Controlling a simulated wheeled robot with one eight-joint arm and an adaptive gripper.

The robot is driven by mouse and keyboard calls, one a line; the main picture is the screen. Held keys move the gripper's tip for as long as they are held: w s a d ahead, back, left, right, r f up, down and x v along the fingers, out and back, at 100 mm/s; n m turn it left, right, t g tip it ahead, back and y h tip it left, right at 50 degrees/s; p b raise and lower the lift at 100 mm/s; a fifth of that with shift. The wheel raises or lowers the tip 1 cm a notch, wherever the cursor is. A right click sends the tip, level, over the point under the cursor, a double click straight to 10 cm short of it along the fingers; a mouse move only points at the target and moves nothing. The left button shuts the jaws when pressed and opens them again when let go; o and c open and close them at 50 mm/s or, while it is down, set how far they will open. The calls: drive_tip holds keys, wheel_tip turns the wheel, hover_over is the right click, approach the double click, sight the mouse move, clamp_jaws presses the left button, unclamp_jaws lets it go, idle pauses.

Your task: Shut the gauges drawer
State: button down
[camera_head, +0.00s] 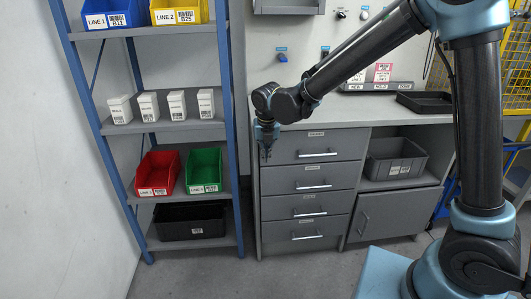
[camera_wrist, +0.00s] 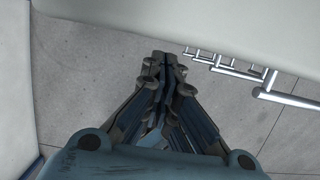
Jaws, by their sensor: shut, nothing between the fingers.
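A grey cabinet holds a stack of several drawers with bar handles. The top drawer (camera_head: 285,149) has a bar handle (camera_head: 317,154); its label is too small to read, so I cannot tell which drawer is the gauges drawer. The lower drawers (camera_head: 285,180) look flush; I cannot tell whether the top one stands slightly out. My gripper (camera_head: 267,153) points down at the left end of the top drawer's front, shut and empty. In the wrist view my gripper (camera_wrist: 163,58) is over the floor, with the handles (camera_wrist: 287,98) to its right; no contact shows.
A blue-framed shelf rack (camera_head: 233,120) with bins and white boxes stands close on the left. A grey bin (camera_head: 395,170) sits in the cabinet's open bay, above a closed door (camera_head: 388,214). A black tray (camera_head: 425,101) lies on the worktop. The floor (camera_head: 250,275) before the drawers is clear.

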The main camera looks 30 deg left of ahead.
drive_tip(key=s+d+v, duration=0.1)
drive_tip(key=v, duration=0.9)
drive_tip(key=w+d+r+m, duration=0.1)
drive_tip(key=w+d+m, duration=0.4)
drive_tip(key=d, duration=0.4)
drive_tip(key=w+d+r+m, duration=0.2)
drive_tip(key=w+d+m, duration=0.35)
drive_tip(key=d, duration=0.35)
drive_tip(key=w+d+m, duration=0.2)
drive_tip(key=d+m, duration=0.7)
drive_tip(key=d, duration=0.8)
drive_tip(key=s+d+f+m, duration=0.4)
drive_tip(key=d+m, duration=0.3)
drive_tip(key=d, duration=0.1)
drive_tip(key=s+d+f+m+h, duration=0.1)
drive_tip(key=s+d+f+m, duration=0.2)
drive_tip(key=d+m, duration=0.5)
drive_tip(key=s+d+f+m, duration=0.4)
drive_tip(key=s+d+m, duration=0.1)
drive_tip(key=d+m, duration=0.3)
drive_tip(key=shift+s+d+f+h, duration=0.3)
drive_tip(key=shift+s+d, duration=0.05)
drive_tip(key=shift+d, duration=0.1)
